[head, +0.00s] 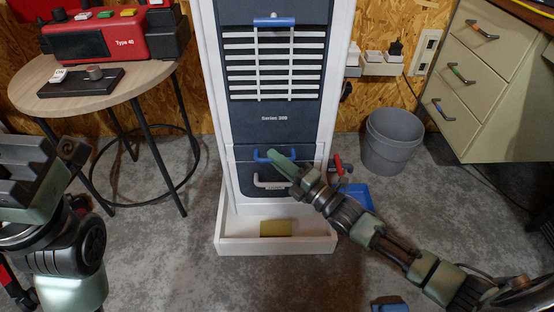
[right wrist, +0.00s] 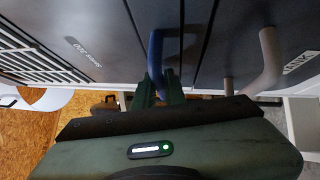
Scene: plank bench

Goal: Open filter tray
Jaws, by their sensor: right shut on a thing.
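A tall white and dark-grey cabinet (head: 274,128) marked "Series 300" stands in the middle of the head view. Below its slatted grille is a narrow front panel with a blue handle (head: 262,155); it looks flush with the panels around it. The right wrist view shows this blue handle (right wrist: 156,52) between seams. My right gripper (head: 283,160) is shut on the blue handle, fingertips (right wrist: 158,88) around its bar. A pale handle (head: 268,183) sits on the panel below. My left gripper (head: 28,175) is at the left edge, away from the cabinet; its jaws are unclear.
A white open tray base (head: 228,246) with a yellow block (head: 276,228) lies at the cabinet's foot. A round table (head: 140,85) with a red device (head: 95,38) stands left. A grey bin (head: 392,140) and a drawer unit (head: 470,75) stand right.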

